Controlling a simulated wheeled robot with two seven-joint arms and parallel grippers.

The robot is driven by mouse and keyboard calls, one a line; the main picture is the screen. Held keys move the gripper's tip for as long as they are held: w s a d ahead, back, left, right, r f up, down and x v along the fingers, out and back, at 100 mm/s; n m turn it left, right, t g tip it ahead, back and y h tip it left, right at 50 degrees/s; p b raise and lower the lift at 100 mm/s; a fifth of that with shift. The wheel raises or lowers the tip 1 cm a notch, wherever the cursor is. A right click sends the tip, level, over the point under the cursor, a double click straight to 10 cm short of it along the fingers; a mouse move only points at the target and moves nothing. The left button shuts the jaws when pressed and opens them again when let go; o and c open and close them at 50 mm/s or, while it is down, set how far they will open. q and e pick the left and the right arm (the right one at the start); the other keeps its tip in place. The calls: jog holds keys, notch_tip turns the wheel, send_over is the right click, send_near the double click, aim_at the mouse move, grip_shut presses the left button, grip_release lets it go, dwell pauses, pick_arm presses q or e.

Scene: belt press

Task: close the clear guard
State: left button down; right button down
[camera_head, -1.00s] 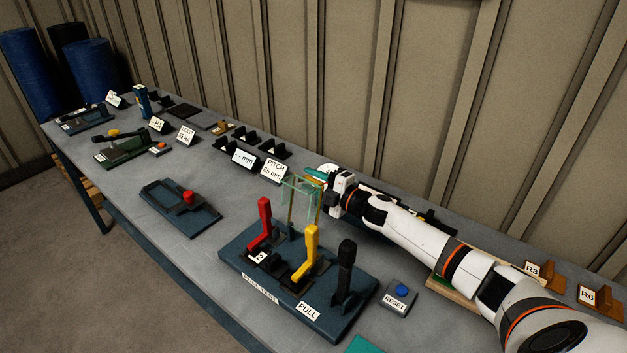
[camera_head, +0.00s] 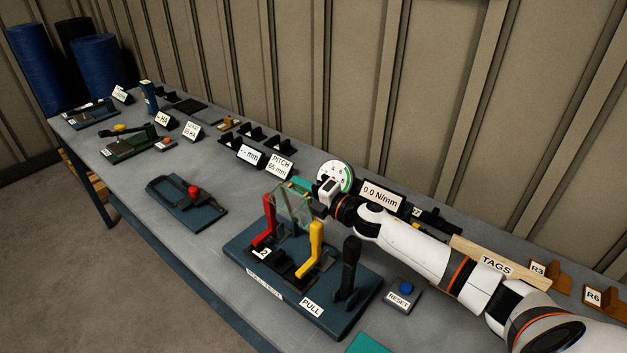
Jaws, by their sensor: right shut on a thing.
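The clear guard (camera_head: 291,209) is a greenish see-through panel on the dark blue press base (camera_head: 237,246). It is tilted, leaning over the area behind the red lever (camera_head: 263,235) and the yellow lever (camera_head: 314,248). My right gripper (camera_head: 313,197) is at the guard's upper right edge, shut on it; the fingertips are small and partly hidden. A black lever (camera_head: 347,268) stands at the right of the base. My left gripper is not in view.
A RESET box with a blue button (camera_head: 405,288) sits right of the press. A dial gauge (camera_head: 335,176) and a 0.0 N/mm display (camera_head: 381,197) stand behind my right arm. A blue fixture with a red knob (camera_head: 193,190) lies to the left, with clear table between.

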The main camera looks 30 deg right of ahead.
jog(key=shift+s+a+f, duration=0.1)
jog(key=shift+s+a, duration=0.05)
jog(key=shift+a, duration=0.2)
jog(key=c, duration=1.4)
grip_release()
jog(key=shift+d, duration=0.1)
jog(key=shift+s+d+f, duration=0.1)
jog(key=shift+s+d, duration=0.1)
jog(key=shift+s, duration=0.3)
jog(key=b+v, duration=0.4)
jog(key=v, duration=0.7)
